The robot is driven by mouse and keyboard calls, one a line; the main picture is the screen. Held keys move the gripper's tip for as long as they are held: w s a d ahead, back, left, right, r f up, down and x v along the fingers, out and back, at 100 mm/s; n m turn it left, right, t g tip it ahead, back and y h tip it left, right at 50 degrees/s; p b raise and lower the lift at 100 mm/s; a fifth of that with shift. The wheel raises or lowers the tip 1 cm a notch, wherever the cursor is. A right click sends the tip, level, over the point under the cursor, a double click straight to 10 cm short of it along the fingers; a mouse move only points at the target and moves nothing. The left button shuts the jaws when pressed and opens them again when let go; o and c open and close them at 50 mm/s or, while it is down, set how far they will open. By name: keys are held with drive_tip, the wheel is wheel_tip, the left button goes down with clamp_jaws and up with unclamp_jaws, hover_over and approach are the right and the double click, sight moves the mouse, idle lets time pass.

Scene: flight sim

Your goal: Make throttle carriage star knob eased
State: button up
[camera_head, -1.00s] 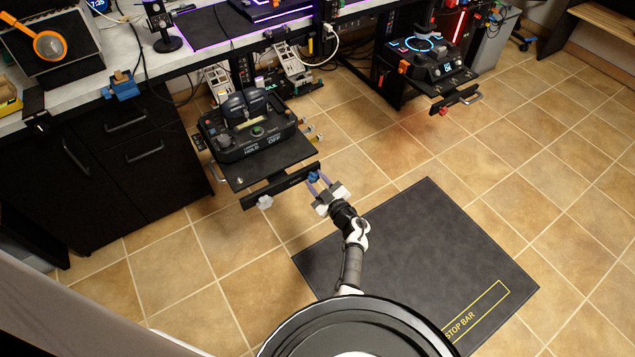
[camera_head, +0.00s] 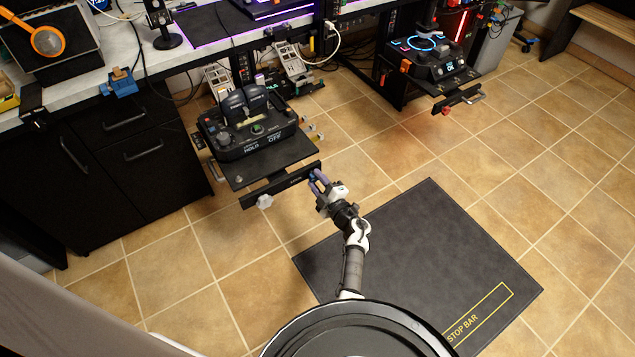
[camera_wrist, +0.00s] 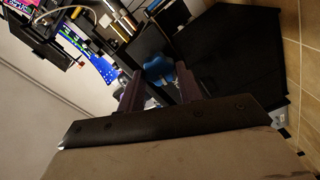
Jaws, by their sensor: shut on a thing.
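The throttle carriage (camera_head: 232,178) is a black sliding shelf with a dark front bar. It carries a throttle unit (camera_head: 250,130) with two levers. A blue star-shaped knob (camera_wrist: 157,66) is at the right end of the bar. My gripper (camera_head: 316,178), with purple fingers, is shut on the blue knob. In the wrist view the fingers (camera_wrist: 159,76) stand on both sides of it. In the head view the fingers mostly hide the blue knob.
Another black unit with a glowing blue ring (camera_head: 424,47) stands on a carriage at the back right. Black drawers (camera_head: 135,160) stand to the left. A dark floor mat (camera_head: 430,260) marked STOP BAR lies at the right. The tiled floor around is clear.

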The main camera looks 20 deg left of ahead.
idle(0.4)
drive_tip(key=o, duration=1)
drive_tip(key=p+v, duration=0.6)
drive_tip(key=v, duration=0.8)
drive_tip(key=shift+a, duration=0.1)
